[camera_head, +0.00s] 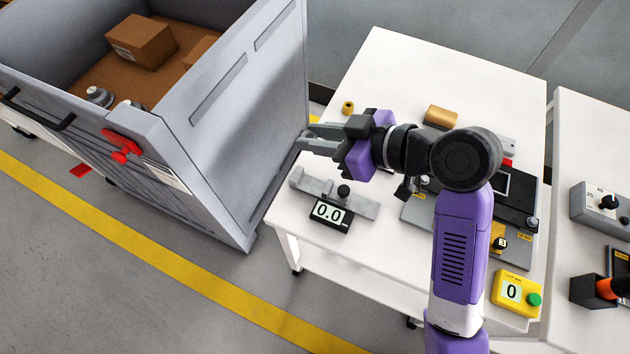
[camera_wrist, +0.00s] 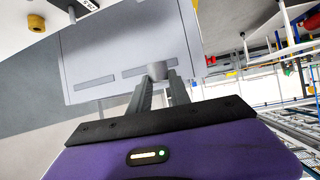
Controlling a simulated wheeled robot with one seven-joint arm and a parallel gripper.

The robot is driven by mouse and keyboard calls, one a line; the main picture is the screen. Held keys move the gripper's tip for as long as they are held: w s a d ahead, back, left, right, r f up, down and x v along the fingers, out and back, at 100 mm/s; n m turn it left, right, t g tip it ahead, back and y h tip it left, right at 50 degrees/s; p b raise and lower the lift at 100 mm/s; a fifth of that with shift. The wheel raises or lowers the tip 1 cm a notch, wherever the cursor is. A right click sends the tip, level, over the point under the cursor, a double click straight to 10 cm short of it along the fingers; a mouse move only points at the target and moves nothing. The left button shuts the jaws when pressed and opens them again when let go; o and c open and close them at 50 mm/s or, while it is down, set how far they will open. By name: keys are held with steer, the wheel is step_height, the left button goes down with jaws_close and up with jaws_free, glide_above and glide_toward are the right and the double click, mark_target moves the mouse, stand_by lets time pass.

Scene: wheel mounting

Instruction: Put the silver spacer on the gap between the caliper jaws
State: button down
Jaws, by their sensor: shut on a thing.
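The silver spacer (camera_wrist: 157,70) is a small grey cylinder between my fingertips in the wrist view. In the head view it is hard to tell from the grey fingers. My gripper (camera_head: 308,138) is shut on it and points left, above the table's left edge. The grey caliper (camera_head: 360,206) lies on the table, below my gripper in the head picture, with a black display reading 0.0. Its jaws (camera_head: 299,180) are at its left end. The spacer is apart from the caliper. The width of the jaw gap cannot be made out.
A tall grey bin (camera_head: 240,130) with cardboard boxes stands close left of the white table (camera_head: 375,60). A small gold ring (camera_head: 348,107) and a larger gold cylinder (camera_head: 440,115) stand behind my arm. A grey fixture plate (camera_head: 425,212) and a yellow counter box (camera_head: 516,293) are to the right.

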step_height(320, 180, down, 16)
steer(key=shift+f, duration=0.15)
stand_by(0.3)
steer(key=shift+f+b, duration=0.1)
steer(key=shift+b, duration=0.2)
steer(key=c, duration=1.2)
jaws_free()
steer(key=shift+r, duration=0.2)
steer(key=v, duration=1.2)
steer(key=shift+f+b, duration=0.1)
steer(key=shift+b, duration=0.25)
